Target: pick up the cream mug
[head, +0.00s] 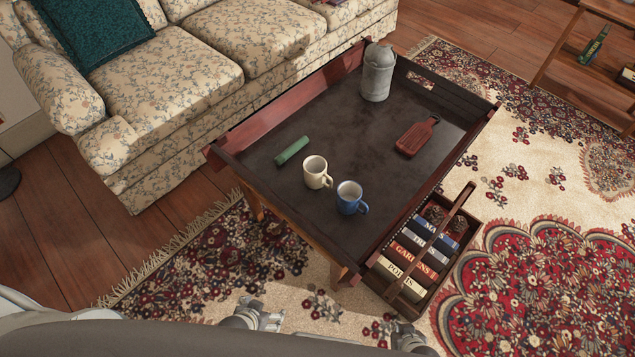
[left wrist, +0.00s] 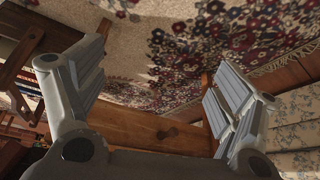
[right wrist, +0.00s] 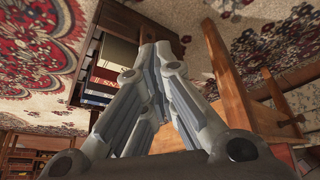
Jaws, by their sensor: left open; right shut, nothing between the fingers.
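The cream mug (head: 316,172) stands upright on the dark tray-topped table (head: 365,140), near its front left part. A blue mug (head: 350,198) stands close to it on the right. My left gripper (head: 255,316) is below and in front of the table, well apart from the mug. It is open and empty in the left wrist view (left wrist: 155,90). My right gripper (head: 410,340) is at the bottom edge of the head view. In the right wrist view (right wrist: 155,50) its fingers are shut together with nothing between them. Neither wrist view shows the cream mug.
The table has raised red sides. A wooden carrier with books (head: 411,256) is at its right front. A floral sofa (head: 180,85) is behind left.

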